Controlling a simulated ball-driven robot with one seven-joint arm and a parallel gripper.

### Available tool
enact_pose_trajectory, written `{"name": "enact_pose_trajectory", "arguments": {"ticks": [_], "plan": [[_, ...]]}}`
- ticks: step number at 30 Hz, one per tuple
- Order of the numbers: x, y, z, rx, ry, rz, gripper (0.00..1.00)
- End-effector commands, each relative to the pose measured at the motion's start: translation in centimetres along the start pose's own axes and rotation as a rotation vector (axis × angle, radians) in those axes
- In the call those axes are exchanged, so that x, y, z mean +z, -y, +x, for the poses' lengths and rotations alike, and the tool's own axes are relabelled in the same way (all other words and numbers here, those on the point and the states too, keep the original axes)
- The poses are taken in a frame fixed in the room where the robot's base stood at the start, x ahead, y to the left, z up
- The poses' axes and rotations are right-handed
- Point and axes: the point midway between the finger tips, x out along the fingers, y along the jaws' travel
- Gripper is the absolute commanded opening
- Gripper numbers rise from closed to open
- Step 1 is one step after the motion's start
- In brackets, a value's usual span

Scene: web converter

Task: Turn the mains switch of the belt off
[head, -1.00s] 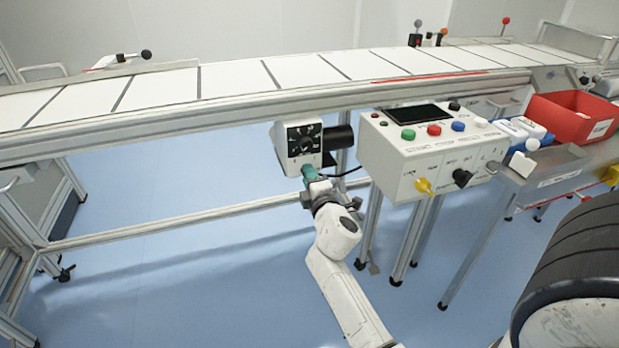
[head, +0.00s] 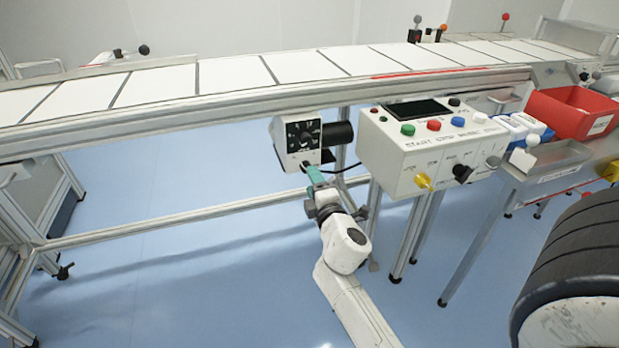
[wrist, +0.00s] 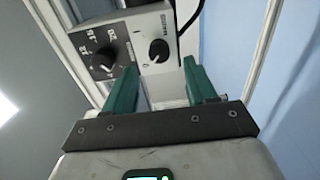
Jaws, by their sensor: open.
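The belt's drive box (head: 284,146) hangs under the conveyor in the head view. Its front has a black panel with a large dial (wrist: 103,62) and numbers around it. Beside the dial, a pale panel carries a smaller black rotary knob (wrist: 158,49) with a label I cannot read, probably the mains switch. My gripper (head: 312,170) is just below the box's front. In the wrist view my gripper (wrist: 160,67) has its two green fingers apart, with nothing between them. The small knob appears just beyond the fingertips, with no visible contact.
A control box (head: 390,160) with coloured buttons and a yellow knob (head: 424,181) stands close to the right. The conveyor (head: 240,105) runs overhead, with a frame bar (head: 190,213) below. A black cable (wrist: 190,20) passes beside the drive box. Floor at left is clear.

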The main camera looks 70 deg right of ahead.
Motion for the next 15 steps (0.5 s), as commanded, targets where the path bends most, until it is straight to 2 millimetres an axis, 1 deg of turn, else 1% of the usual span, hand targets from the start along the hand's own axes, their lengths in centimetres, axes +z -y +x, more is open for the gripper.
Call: {"name": "enact_pose_trajectory", "arguments": {"ticks": [1,6,10,15], "plan": [[0.0,0.3,-1.1,-0.002,0.0,-0.003,0.56],[0.0,0.2,-4.0,-0.001,0.0,-0.002,0.56],[0.0,0.2,-5.4,-0.002,0.0,-0.001,0.56],[0.0,0.1,-6.3,0.0,0.0,-0.001,0.56]]}}
